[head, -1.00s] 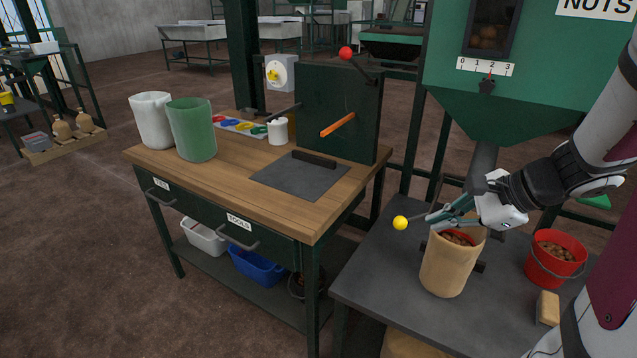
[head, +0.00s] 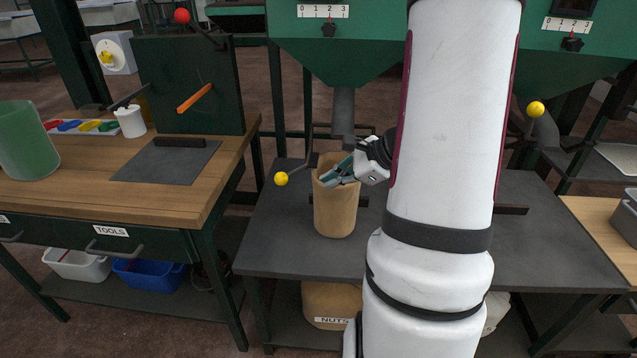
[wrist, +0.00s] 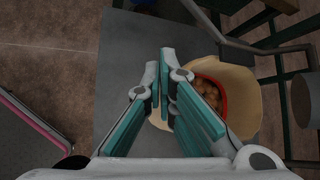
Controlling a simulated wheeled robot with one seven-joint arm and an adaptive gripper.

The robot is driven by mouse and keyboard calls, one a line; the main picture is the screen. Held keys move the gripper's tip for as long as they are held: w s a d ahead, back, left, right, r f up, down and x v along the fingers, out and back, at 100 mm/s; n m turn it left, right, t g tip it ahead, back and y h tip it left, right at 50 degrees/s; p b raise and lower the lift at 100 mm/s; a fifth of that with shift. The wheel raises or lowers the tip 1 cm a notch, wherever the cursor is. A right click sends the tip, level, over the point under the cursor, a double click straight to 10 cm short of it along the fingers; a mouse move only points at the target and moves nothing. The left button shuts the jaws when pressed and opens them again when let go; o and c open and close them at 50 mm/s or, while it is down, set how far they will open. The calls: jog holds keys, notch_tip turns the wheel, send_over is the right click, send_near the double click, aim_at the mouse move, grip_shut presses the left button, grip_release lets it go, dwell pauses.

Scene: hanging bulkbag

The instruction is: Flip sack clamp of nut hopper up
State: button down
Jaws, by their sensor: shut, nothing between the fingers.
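The nut hopper (head: 335,40) is green, with a grey spout (head: 344,105) above the bench. Its sack clamp lever ends in a yellow ball (head: 281,179), low and left of an open tan sack (head: 335,212). The lever's dark rod (head: 303,164) runs back toward the spout. My gripper (head: 330,180) is shut and empty at the sack's mouth, right of the ball and apart from it. In the wrist view my fingertips (wrist: 165,78) are together beside the sack (wrist: 246,98), which shows nuts and a red curved edge. I cannot pick out the yellow ball there.
A dark bench (head: 285,240) carries the sack. My arm hides much of its middle. A second lever with a raised yellow ball (head: 536,108) stands at the right hopper. A wooden worktable (head: 150,195) stands left, with a gap between. Dark bars (wrist: 265,45) show near the sack.

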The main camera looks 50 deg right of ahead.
jog(key=w+a+f+b, duration=0.1)
jog(key=w+a+f, duration=0.1)
jog(key=w+a, duration=0.2)
jog(key=shift+w+f, duration=0.4)
jog(key=shift+w, duration=1.05)
jog(key=shift+a+r+p, duration=0.1)
jog(key=shift+r+p, duration=0.05)
jog(key=shift+p, duration=0.15)
